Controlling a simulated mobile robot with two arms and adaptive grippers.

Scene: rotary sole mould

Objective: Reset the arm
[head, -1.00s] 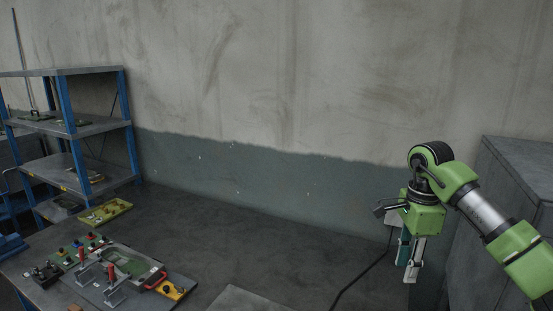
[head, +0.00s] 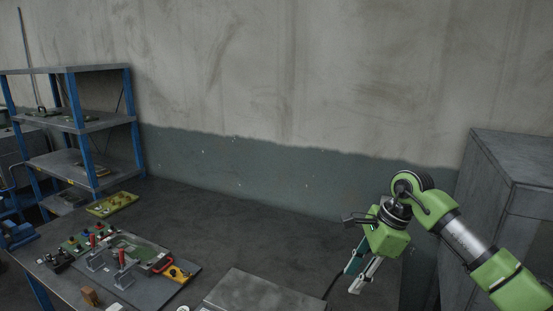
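My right gripper (head: 353,279) hangs from the green arm at the right of the head view. It points down and a little left, in front of the wall and above the floor. Its two fingers, one teal and one light grey, show a gap between them, and nothing is seen held. My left gripper is not in view. A bench (head: 62,282) at lower left bears a grey mould fixture (head: 150,288) with red-handled clamps.
A blue-and-grey shelf rack (head: 88,126) stands at left. A yellow tray (head: 112,204) and a yellow block (head: 177,275) lie near the fixture. A grey flat-topped box (head: 262,294) is at bottom centre. A grey cabinet (head: 510,160) stands at right, close to my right arm.

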